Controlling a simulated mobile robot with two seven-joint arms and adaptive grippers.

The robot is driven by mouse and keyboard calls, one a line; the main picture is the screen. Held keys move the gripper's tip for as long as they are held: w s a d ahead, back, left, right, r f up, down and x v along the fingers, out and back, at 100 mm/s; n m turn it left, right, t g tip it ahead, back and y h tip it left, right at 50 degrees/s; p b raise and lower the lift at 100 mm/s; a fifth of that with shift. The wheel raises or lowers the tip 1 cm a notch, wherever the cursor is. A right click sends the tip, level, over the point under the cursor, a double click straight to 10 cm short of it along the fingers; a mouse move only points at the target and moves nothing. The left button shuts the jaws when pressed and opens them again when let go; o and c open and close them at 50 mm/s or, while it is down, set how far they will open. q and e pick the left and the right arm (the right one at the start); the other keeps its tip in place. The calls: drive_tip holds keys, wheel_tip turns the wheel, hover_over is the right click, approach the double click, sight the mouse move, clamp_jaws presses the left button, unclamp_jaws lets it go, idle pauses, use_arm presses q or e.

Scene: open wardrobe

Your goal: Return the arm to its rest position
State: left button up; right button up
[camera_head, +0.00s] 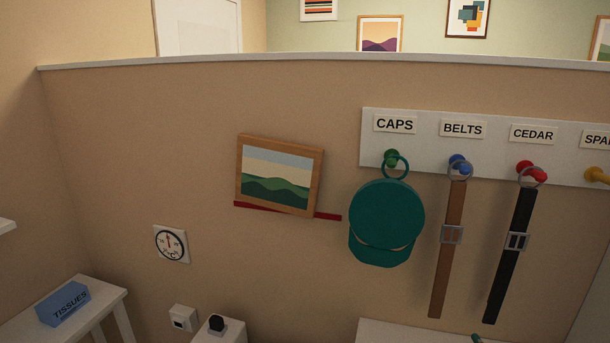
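Neither of my arms nor my grippers shows in the head view. A teal cap (386,220) hangs by its loop from the green peg (391,157) under the CAPS label. A brown belt (448,250) hangs by a ring from the blue peg (460,162) under BELTS. A black belt (512,255) hangs by a ring from the red peg (529,170) under CEDAR. The yellow peg (596,174) at the right edge shows nothing hanging from it.
A framed landscape picture (278,174) sits tilted above a dark red strip (328,216). A round-dial gauge (171,244) is on the wall. A blue tissue box (63,304) stands on a white table (106,293) at lower left. A white surface (400,332) lies below the cap.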

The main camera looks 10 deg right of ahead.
drive_tip(key=s+a+f+n+g+y, duration=0.6)
drive_tip(key=s+a+f+g, duration=0.4)
drive_tip(key=s+a+f, duration=0.65)
wheel_tip(320, 180, down, 24)
drive_tip(key=a+m+b, duration=0.1)
drive_tip(key=a+b, duration=0.1)
use_arm(q)
drive_tip(key=f, duration=0.1)
drive_tip(key=w+f, duration=0.1)
drive_tip(key=f+b, duration=0.1)
drive_tip(key=shift+w+d, duration=0.35)
use_arm(e)
drive_tip(key=s+d+f+g, duration=0.2)
drive_tip(key=s+f, duration=1.4)
drive_tip(key=shift+s+d+f, duration=0.15)
drive_tip(key=shift+s+d, duration=0.1)
drive_tip(key=shift+d, duration=0.05)
